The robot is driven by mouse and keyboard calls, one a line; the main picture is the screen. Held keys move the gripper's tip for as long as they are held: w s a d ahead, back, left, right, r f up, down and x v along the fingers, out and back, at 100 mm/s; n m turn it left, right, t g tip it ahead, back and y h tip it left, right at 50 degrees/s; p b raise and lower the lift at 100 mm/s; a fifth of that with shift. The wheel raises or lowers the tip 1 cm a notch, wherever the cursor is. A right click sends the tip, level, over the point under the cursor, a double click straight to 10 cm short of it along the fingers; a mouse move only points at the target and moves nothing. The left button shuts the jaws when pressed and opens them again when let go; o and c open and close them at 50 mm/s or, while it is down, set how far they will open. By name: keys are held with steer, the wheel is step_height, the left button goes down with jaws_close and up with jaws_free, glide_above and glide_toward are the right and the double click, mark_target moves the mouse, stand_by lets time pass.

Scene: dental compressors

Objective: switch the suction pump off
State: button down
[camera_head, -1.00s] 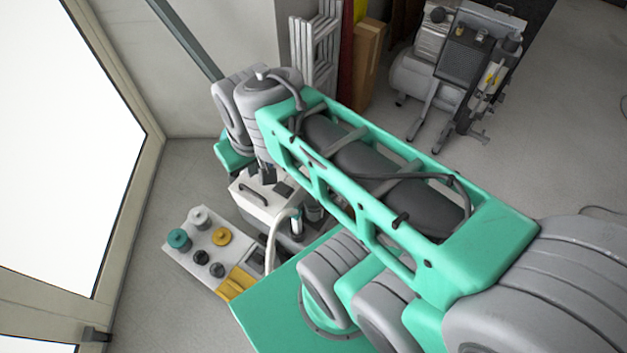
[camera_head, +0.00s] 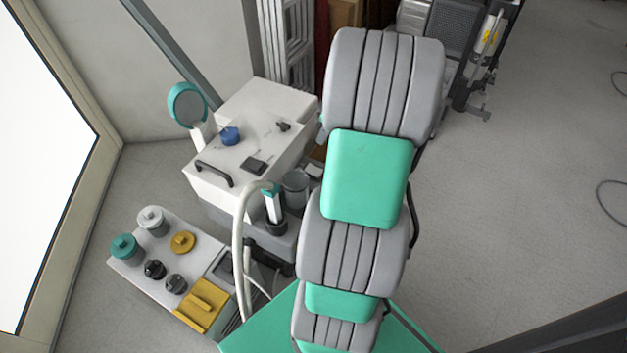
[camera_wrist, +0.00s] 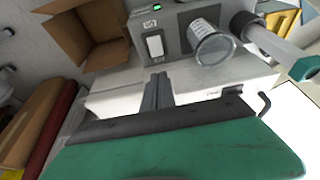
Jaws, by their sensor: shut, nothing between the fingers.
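The suction pump (camera_head: 255,135) is a white box on a grey base at the left centre of the head view. A clear jar (camera_head: 296,188) stands at its right side. In the wrist view, the pump's grey front panel (camera_wrist: 178,38) carries a white rocker switch (camera_wrist: 155,46) and a lit green lamp (camera_wrist: 156,8). The jar (camera_wrist: 212,46) is right of the switch. My gripper (camera_wrist: 157,78) is shut and empty, its fingertips just below the switch in the picture, apparently short of it. Contact cannot be told. In the head view my arm hides the gripper.
A hose and handpiece (camera_head: 273,206) stand by the jar. A white tray (camera_head: 205,232) with knobs and a yellow block lies at lower left. An open cardboard box (camera_wrist: 90,35) is left of the panel in the wrist view. Open floor (camera_head: 520,190) lies right.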

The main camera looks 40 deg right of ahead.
mark_target(309, 167)
steer(key=b+x, duration=0.2)
steer(key=x, duration=0.2)
steer(key=b+x, duration=0.1)
steer(key=x, duration=0.4)
steer(key=b+x, duration=0.2)
steer(key=x, duration=0.3)
steer(key=shift+s+d+f+b, duration=0.2)
steer(key=shift+s+d+b, duration=0.1)
steer(key=shift+s, duration=0.1)
